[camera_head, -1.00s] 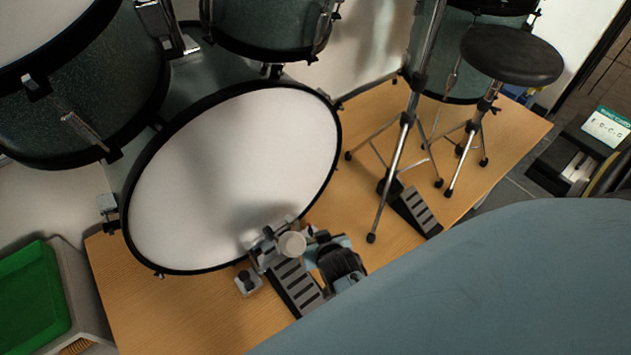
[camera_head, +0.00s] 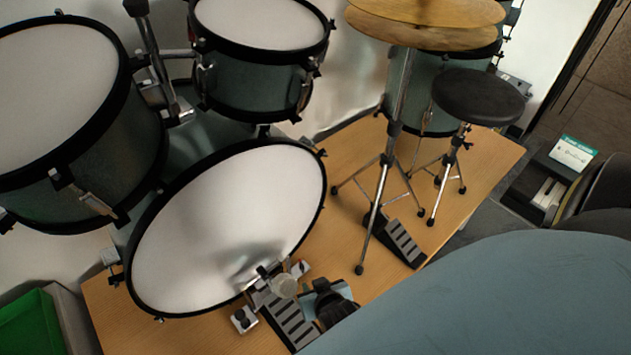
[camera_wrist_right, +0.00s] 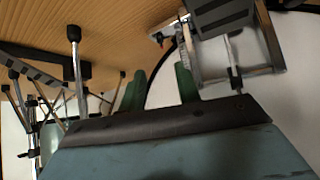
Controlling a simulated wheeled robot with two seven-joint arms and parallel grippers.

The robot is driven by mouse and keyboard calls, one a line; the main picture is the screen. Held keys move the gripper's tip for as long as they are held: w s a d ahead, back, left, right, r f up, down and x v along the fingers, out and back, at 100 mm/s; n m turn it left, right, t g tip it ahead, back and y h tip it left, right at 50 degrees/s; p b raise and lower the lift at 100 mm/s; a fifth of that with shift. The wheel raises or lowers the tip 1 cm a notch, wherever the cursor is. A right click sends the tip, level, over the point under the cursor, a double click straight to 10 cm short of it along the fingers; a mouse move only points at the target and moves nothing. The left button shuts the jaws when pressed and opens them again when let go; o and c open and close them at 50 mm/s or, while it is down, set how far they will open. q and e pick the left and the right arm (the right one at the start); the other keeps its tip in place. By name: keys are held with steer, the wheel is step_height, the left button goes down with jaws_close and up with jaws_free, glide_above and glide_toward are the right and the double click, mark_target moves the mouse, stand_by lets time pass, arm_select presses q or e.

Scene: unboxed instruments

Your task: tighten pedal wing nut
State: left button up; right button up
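The kick pedal (camera_head: 288,322) stands on the wooden platform against the lower rim of the bass drum (camera_head: 235,215), its round pale beater (camera_head: 284,286) near the drum head. The wing nut is too small to make out. My right gripper (camera_head: 312,292) is just right of the pedal, partly hidden behind the large blue-grey shape of my own arm. In the right wrist view its two green fingers (camera_wrist_right: 161,86) stand apart with nothing visible between them. The pedal frame (camera_wrist_right: 212,60) is right of the fingers there. My left gripper is not in view.
A cymbal stand (camera_head: 390,160) with a second pedal (camera_head: 398,238) and a black stool (camera_head: 480,96) stand to the right. Toms (camera_head: 260,60) are above the bass drum. Bare platform (camera_head: 345,235) lies between the pedals.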

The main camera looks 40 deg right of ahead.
steer(key=shift+o, duration=0.8)
steer(key=shift+d, duration=0.15)
steer(key=n+y+b, duration=0.3)
steer(key=n+b, duration=0.2)
steer(key=b, duration=0.1)
glide_toward(301, 266)
steer(key=s+d+r, duration=0.3)
steer(key=d, duration=0.1)
steer(key=w+a+f+b, duration=0.1)
steer(key=w+f, duration=0.1)
steer(key=w+a+f+n+y+b, duration=0.1)
steer(key=w+f+b, duration=0.1)
steer(key=w+f, duration=0.1)
steer(key=w+a+f+n+y+b, duration=0.1)
steer(key=w+f, duration=0.2)
steer(key=shift+a+f+b, duration=0.25)
steer(key=shift+a+b, duration=0.1)
steer(key=shift+a, duration=0.05)
